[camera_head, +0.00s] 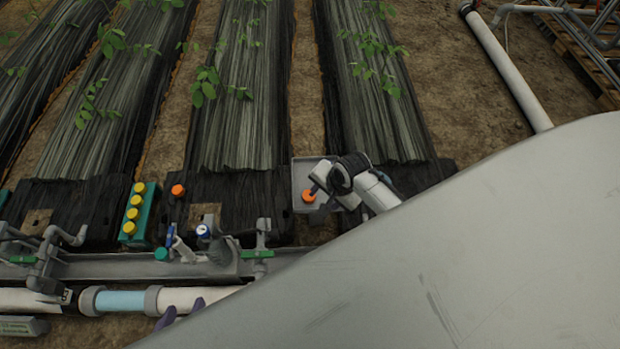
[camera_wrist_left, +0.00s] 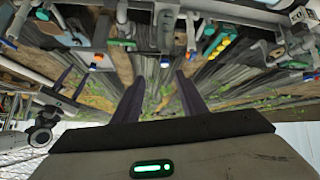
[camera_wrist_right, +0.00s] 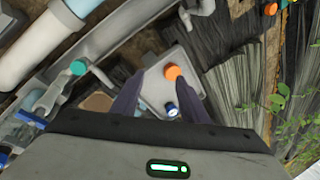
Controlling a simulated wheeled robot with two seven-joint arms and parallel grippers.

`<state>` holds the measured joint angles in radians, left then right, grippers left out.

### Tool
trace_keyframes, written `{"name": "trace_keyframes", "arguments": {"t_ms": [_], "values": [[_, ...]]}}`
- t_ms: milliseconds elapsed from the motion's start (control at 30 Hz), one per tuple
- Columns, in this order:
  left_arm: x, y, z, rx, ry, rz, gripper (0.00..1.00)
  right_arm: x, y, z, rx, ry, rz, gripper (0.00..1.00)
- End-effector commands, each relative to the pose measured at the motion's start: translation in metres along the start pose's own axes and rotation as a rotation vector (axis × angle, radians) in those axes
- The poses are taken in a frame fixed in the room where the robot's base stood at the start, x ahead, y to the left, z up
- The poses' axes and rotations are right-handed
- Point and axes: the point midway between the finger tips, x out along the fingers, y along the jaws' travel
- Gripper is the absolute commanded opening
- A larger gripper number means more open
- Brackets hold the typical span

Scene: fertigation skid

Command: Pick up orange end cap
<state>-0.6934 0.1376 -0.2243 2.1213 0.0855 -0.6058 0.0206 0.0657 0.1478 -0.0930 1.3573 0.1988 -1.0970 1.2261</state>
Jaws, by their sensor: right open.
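An orange end cap (camera_head: 308,192) lies in a shallow grey tray (camera_head: 300,170) beside the skid. In the right wrist view this cap (camera_wrist_right: 173,72) shows just beyond the fingertips, nearer the right-hand finger. My right gripper (camera_head: 320,199) is over the tray, open and empty. Whether its fingers flank the cap in depth, I cannot tell. A second orange cap (camera_head: 178,190) is on the black ground cover further left. My left gripper (camera_head: 181,311) is low by the white pipe; its fingers are apart and empty in the left wrist view (camera_wrist_left: 158,85).
A blue-topped item (camera_wrist_right: 171,109) shares the tray, close to the fingers. A green box with several yellow caps (camera_head: 133,214) stands left. The skid's rail with valves (camera_head: 200,268) and the pipe (camera_head: 120,301) run in front. My own grey body hides the lower right.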

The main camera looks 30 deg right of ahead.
Motion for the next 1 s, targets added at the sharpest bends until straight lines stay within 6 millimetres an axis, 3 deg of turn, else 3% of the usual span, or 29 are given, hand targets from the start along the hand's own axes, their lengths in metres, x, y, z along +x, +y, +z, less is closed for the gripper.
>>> {"name": "trace_keyframes", "arguments": {"t_ms": [33,100,233,400,700,1000], "values": [[0.015,-0.001,0.013,-0.003,0.005,0.006,0.38,0.021,-0.011,-0.014,0.146,-0.013,0.034,0.40],[0.021,0.000,0.018,-0.007,0.006,0.013,0.38,0.028,-0.023,-0.027,0.341,-0.032,0.089,0.40],[0.028,0.001,0.024,-0.013,0.010,0.025,0.38,0.030,-0.041,-0.041,0.625,-0.057,0.177,0.40],[0.032,0.003,0.026,-0.017,0.012,0.033,0.38,0.026,-0.053,-0.047,0.819,-0.069,0.244,0.40],[0.051,0.011,0.032,0.014,-0.051,0.076,0.38,0.064,-0.047,-0.040,0.858,-0.071,0.260,0.40],[0.062,0.019,0.038,0.048,-0.106,0.114,0.38,0.088,-0.045,-0.035,0.854,-0.070,0.257,0.40]]}}
